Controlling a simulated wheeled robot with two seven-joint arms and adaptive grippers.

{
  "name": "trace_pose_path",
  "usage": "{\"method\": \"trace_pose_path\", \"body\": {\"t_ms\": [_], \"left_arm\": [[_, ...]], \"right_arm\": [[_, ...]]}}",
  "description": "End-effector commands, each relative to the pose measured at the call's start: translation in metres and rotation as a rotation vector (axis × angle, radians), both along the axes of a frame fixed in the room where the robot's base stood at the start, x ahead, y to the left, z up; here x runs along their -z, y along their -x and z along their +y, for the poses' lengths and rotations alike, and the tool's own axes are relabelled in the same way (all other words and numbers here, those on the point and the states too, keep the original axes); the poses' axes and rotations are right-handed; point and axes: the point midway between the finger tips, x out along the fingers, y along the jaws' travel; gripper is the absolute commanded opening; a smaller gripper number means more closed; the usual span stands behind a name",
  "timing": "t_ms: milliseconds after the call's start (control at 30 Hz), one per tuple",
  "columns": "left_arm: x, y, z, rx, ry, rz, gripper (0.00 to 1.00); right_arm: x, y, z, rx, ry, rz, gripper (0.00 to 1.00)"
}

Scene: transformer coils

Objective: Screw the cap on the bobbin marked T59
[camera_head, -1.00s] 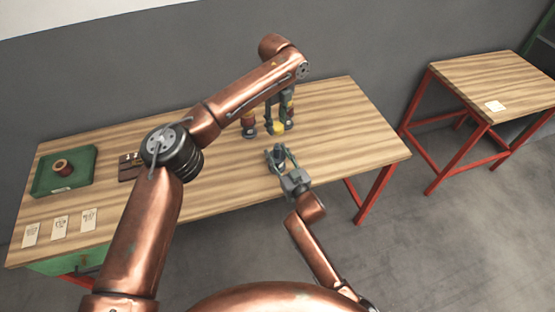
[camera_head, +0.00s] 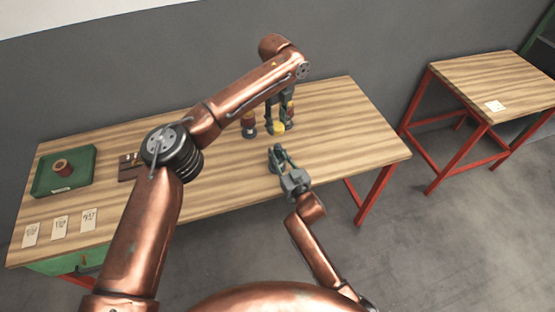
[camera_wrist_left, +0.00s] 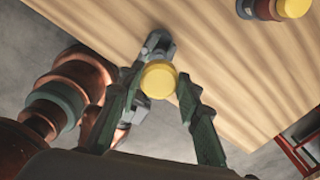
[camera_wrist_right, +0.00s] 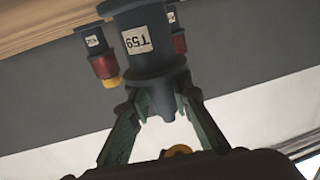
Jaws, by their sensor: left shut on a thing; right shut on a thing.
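My left gripper (camera_head: 279,124), pointing down above the table, is shut on a yellow cap (camera_head: 279,128); the cap also shows between its fingers in the left wrist view (camera_wrist_left: 159,79). My right gripper (camera_head: 279,156) is shut on a dark bobbin (camera_wrist_right: 146,45) whose white label (camera_wrist_right: 137,41) reads T59. The label is upside down in the right wrist view. The bobbin's narrow end (camera_wrist_right: 160,98) lies between the fingers. In the head view the cap is behind the bobbin and apart from it.
Another bobbin (camera_wrist_right: 103,63) with a yellow cap shows in the right wrist view. A green tray (camera_head: 85,152) with a copper-coloured coil is far left. Paper cards lie in front of it.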

Motion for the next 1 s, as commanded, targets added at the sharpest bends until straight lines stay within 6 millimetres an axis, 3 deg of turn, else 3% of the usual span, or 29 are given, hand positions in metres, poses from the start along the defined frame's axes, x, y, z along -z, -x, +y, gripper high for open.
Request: {"method": "trace_pose_path", "body": {"t_ms": [267, 633, 1000], "left_arm": [[0.003, 0.000, 0.000, 0.000, 0.000, 0.001, 0.14], [0.048, 0.000, 0.001, 0.000, 0.003, 0.000, 0.14], [0.049, 0.000, 0.002, 0.000, 0.002, -0.002, 0.14]], "right_arm": [[0.000, 0.000, 0.000, 0.000, 0.001, 0.000, 0.00], [0.000, 0.000, 0.000, 0.000, 0.001, 0.000, 0.00], [0.001, 0.000, 0.000, 0.000, 0.001, 0.000, 0.00]]}}
